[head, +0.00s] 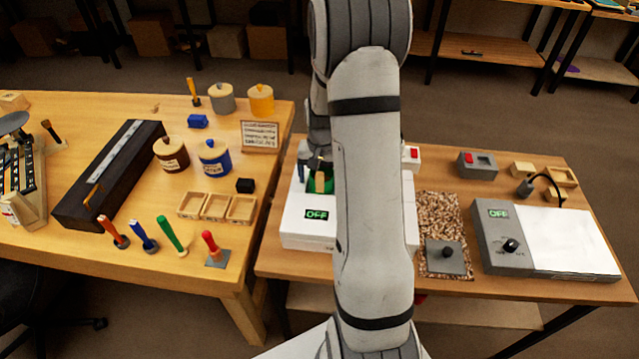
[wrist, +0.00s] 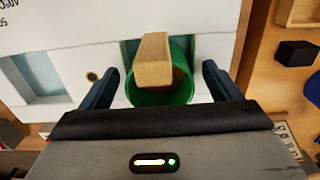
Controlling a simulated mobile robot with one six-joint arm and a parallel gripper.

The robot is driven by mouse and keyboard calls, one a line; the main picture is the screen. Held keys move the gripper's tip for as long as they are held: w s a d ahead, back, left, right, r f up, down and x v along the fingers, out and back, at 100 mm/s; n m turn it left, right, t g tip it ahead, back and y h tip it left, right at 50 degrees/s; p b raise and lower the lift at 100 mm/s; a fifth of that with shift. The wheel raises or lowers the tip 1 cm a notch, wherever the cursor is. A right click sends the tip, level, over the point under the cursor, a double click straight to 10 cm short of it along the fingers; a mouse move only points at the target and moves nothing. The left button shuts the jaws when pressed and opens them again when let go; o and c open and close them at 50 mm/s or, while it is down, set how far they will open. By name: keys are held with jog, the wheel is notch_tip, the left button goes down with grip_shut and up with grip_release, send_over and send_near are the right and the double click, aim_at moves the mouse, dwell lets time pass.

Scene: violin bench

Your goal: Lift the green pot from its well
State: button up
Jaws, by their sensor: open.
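The green pot (wrist: 176,96) sits in a well of the white unit (wrist: 85,28), with its rim and upper wall showing in the wrist view. A light wooden block-like handle (wrist: 152,60) lies across its top. My gripper (wrist: 160,82) is open, with one dark finger on each side of the pot and visible space between the fingers and the pot wall. In the head view, a little of the green pot (head: 312,186) shows beside my arm, which hides much of the white unit (head: 305,225) with its "OFF" display. The pot's lower part is hidden.
An empty-looking square well (wrist: 38,72) is beside the pot. In the head view, a grey device (head: 505,255) with a knob stands to the right. Small wooden trays (head: 215,207), a black cube (head: 245,185) and lidded jars stand on the left table.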

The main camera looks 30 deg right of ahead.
jog(key=shift+c, duration=0.4)
jog(key=c, duration=1)
